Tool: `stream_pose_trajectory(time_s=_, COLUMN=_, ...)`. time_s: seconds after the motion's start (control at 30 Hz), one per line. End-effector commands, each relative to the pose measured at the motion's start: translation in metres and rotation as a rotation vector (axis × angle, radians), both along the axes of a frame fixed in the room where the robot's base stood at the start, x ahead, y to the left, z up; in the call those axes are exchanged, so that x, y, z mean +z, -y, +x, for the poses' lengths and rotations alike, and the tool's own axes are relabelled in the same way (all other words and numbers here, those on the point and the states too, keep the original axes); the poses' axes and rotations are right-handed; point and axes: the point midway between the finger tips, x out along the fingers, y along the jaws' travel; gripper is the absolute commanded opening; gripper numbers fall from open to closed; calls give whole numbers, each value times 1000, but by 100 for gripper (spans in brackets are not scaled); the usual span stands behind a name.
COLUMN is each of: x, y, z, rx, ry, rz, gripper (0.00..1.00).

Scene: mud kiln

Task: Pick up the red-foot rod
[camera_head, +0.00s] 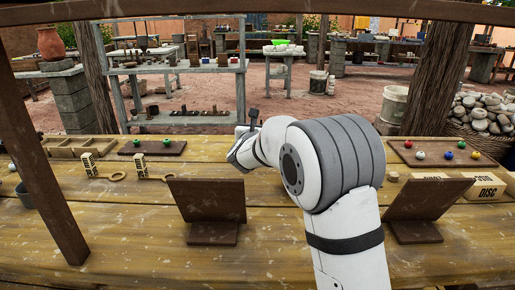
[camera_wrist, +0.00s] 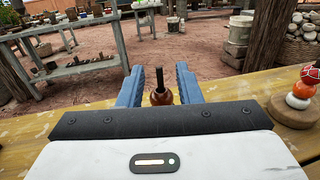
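In the wrist view a dark upright rod (camera_wrist: 173,28) rises from a rounded reddish-brown foot (camera_wrist: 161,96). It shows in the gap between the two blue fingers of my gripper (camera_wrist: 159,78). The fingers are apart, with a gap on each side of the foot, so the gripper looks open. I cannot tell how far beyond the fingertips the rod stands. In the head view my gripper (camera_head: 241,150) is partly hidden by my arm, and the top of a dark rod-like thing (camera_head: 254,116) shows above it.
A stack of red, white and orange balls (camera_wrist: 299,93) stands on a round wooden base at the right. Two brown upright panels (camera_head: 207,199) (camera_head: 420,199) stand on the wooden table (camera_head: 130,235). A tray with coloured balls (camera_head: 408,149) lies at the back right.

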Motion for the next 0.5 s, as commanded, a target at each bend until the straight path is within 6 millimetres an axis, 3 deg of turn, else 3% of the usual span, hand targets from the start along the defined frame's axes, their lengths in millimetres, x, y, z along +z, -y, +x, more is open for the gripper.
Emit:
stream_pose_trajectory(time_s=0.2, x=-2, y=5, z=28, rx=-1, ry=-1, rz=1, gripper=32)
stream_pose_trajectory(time_s=0.5, x=-1, y=5, z=31, rx=0, ry=-1, rz=1, gripper=30)
